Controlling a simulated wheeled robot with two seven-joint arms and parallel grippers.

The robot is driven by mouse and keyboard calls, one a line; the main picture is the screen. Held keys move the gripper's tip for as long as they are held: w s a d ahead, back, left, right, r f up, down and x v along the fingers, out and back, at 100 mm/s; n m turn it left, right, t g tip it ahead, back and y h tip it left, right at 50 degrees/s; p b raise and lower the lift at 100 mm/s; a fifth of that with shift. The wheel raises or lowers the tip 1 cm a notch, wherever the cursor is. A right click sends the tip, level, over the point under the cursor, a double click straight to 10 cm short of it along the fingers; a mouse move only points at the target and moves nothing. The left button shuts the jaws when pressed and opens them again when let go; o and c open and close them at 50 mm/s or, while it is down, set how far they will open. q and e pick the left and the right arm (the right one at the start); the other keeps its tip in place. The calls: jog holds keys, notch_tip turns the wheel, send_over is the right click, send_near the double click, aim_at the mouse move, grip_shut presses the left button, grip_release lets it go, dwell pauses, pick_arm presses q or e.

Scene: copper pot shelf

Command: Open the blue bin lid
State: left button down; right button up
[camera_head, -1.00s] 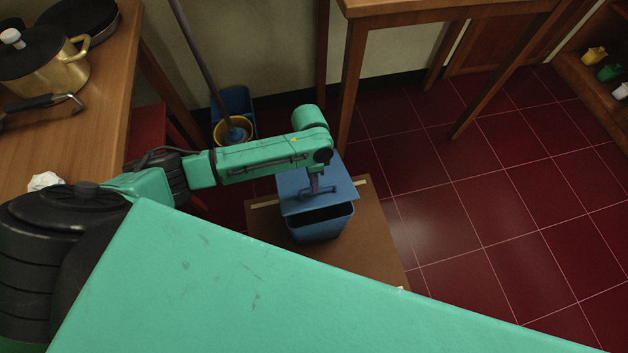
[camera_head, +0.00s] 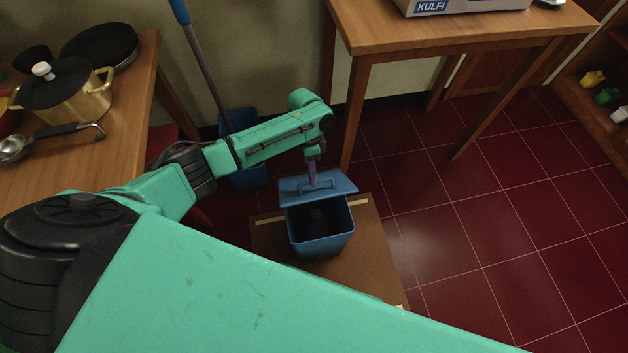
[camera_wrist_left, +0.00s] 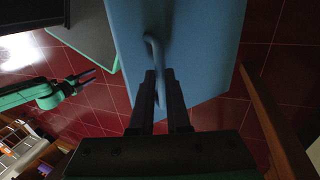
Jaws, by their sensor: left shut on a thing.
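The blue bin (camera_head: 322,245) stands on a brown board, with its dark interior showing. Its blue lid (camera_head: 340,186) is tilted up at the back of the bin, clear of the front rim. My left gripper (camera_head: 313,184) is shut on the lid's handle (camera_head: 327,183). In the left wrist view, my left gripper's fingers (camera_wrist_left: 160,76) meet the lower end of the handle (camera_wrist_left: 154,48), and the lid (camera_wrist_left: 205,45) fills the upper middle. My right gripper (camera_wrist_left: 88,77) shows small at the left of that view, its fingers apart and empty.
A wooden table (camera_head: 455,40) with a kulfi box (camera_head: 465,6) stands behind the bin. A counter (camera_head: 60,165) at left holds a brass pot (camera_head: 70,95), a pan and a ladle. A blue bucket (camera_head: 245,175) stands behind my left arm. Red floor (camera_head: 490,215) is clear at right.

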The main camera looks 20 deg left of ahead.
pick_arm(q)
jog(key=c, duration=0.9)
grip_release()
jog(key=shift+r, duration=0.1)
jog(key=p+v, duration=0.1)
jog(key=v, duration=1.3)
jog(key=shift+r+p, duration=0.2)
jog(key=shift+p, duration=0.15)
